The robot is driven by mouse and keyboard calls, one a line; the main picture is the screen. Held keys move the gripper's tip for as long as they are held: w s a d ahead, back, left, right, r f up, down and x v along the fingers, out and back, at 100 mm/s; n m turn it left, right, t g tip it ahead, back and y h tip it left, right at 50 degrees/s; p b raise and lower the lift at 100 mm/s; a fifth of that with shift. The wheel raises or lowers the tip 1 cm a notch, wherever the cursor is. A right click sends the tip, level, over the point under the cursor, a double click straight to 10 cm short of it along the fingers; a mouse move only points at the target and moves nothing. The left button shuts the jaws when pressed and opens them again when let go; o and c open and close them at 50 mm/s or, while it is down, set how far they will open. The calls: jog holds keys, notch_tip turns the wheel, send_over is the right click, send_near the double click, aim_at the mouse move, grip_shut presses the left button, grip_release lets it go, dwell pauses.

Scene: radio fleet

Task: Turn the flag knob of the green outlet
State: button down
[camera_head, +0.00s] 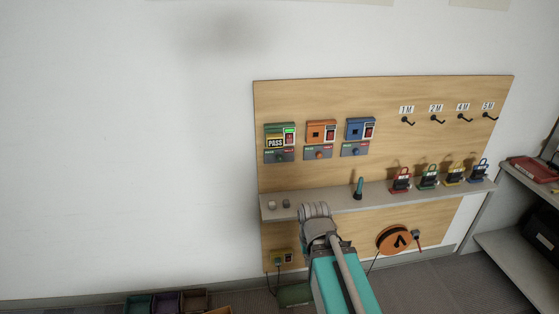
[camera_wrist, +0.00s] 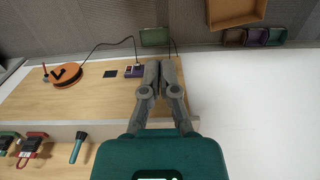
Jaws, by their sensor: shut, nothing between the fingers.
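A green outlet unit (camera_head: 281,135) is mounted at the upper left of the wooden board, with a lit green spot and a red switch part. A yellow "PASS" flag (camera_head: 275,142) shows across its front. Below it is a grey plate with a small green knob (camera_head: 280,154); the knob's exact turn is too small to tell. My gripper (camera_head: 315,210) is in front of the shelf, below and to the right of the green unit and apart from it. In the wrist view my gripper (camera_wrist: 162,66) has its fingers together and empty. The green unit is not in the wrist view.
Orange (camera_head: 321,133) and blue (camera_head: 360,131) units sit right of the green one. The shelf (camera_head: 335,200) below carries a teal torch-like item (camera_head: 359,188) and several coloured devices. A cable reel (camera_head: 394,239) and wall socket (camera_head: 283,258) are lower. The wall at left is clear.

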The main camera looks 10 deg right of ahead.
jog(key=c, duration=1)
grip_release()
jog(key=shift+w+f, duration=0.1)
jog(key=shift+w, duration=0.05)
jog(key=shift+o, duration=1)
jog(key=shift+w+f+b, duration=0.2)
jog(key=shift+w+b, duration=0.05)
jog(key=shift+b, duration=0.05)
jog(key=o, duration=0.4)
jog(key=w+f+t+b, duration=0.3)
jog(key=w+b, duration=0.1)
jog(key=w, duration=0.3)
jog(key=shift+w+d+f+t, duration=0.15)
jog(key=shift+w+d+t, duration=0.05)
jog(key=shift+d+t, duration=0.15)
jog(key=w+n+t+b, duration=0.1)
jog(key=w+t+b, duration=1)
jog(key=w, duration=0.8)
jog(key=w+a+r+n+t+y+b, duration=0.2)
jog(key=w+r+n+t+b, duration=0.1)
jog(key=t+b, duration=0.4)
jog(key=shift+w+r+t+b, duration=0.35)
jog(key=shift+w+r+b, duration=0.45)
jog(key=shift+w+b, duration=0.35)
